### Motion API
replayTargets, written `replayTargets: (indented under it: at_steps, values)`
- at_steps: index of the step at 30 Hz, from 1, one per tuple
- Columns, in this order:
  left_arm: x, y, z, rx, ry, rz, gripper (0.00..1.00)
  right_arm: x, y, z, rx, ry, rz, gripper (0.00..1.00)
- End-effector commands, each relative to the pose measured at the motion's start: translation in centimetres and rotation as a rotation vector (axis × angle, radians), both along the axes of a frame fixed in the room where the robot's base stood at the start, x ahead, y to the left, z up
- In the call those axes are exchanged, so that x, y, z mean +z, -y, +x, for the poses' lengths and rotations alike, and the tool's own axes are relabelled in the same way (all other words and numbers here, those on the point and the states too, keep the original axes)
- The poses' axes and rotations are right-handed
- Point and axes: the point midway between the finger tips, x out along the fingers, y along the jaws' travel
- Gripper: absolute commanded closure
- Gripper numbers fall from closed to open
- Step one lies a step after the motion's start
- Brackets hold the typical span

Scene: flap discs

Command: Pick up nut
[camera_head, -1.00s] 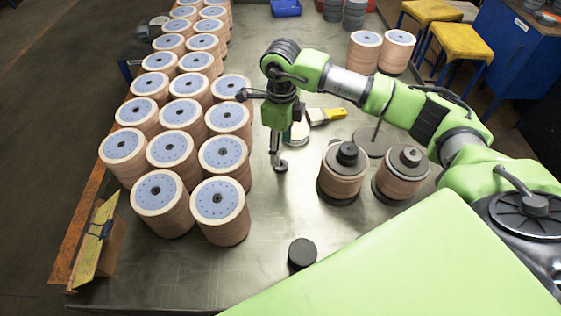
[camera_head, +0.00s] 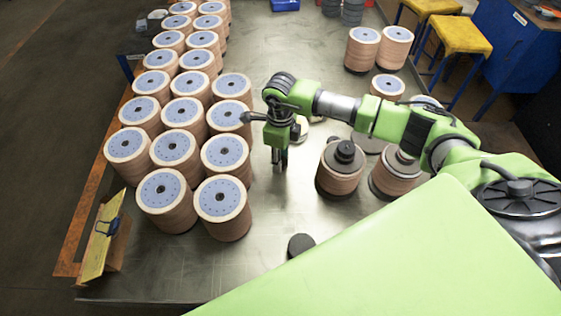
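My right arm comes in from the right, and its gripper (camera_head: 279,164) points down at the bare tabletop between the disc stacks. Its fingers look close together, but they are small and dark, so whether they hold anything is unclear. No nut shows clearly at the fingertips. A dark, nut-like round piece (camera_head: 346,151) sits on top of a disc stack (camera_head: 339,177) to the right of the gripper. A second stack (camera_head: 394,178) stands beside it, its top partly behind my arm. My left gripper is not in view.
Many flap disc stacks (camera_head: 222,196) with blue-grey labels fill the left of the table (camera_head: 190,265). A short black cylinder (camera_head: 301,244) stands at the front. More stacks (camera_head: 363,47) stand at the back right. A yellow clipboard-like stand (camera_head: 104,240) is at the front left corner.

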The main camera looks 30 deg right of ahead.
Motion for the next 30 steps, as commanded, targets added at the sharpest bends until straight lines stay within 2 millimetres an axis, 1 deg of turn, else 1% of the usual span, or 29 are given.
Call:
replayTargets:
  at_steps: [1,2,11,17,20,21,23,29,30]
  values:
    - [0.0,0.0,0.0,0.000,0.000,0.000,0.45,0.0,0.0,0.0,0.000,0.000,0.000,0.88]
    - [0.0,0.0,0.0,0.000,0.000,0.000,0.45,0.0,0.0,0.0,0.000,0.000,0.000,0.90]
    - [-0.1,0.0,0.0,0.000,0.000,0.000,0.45,0.1,0.0,0.0,0.000,0.000,0.000,0.90]
    - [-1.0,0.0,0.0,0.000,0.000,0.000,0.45,0.9,0.1,0.1,-0.001,0.004,0.000,0.90]
    - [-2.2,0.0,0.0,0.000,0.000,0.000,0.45,2.2,0.1,0.2,0.001,0.006,-0.001,0.90]
    - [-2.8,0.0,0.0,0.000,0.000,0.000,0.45,2.9,0.1,0.2,0.001,0.007,0.000,0.90]
    - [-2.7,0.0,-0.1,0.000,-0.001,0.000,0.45,4.1,-0.5,-0.8,0.004,0.005,0.000,0.90]
    - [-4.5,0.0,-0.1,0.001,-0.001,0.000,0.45,8.6,-2.4,-4.1,0.006,0.008,0.000,0.90]
    - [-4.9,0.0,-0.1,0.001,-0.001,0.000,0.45,9.1,-2.8,-5.0,0.007,0.006,0.000,0.90]
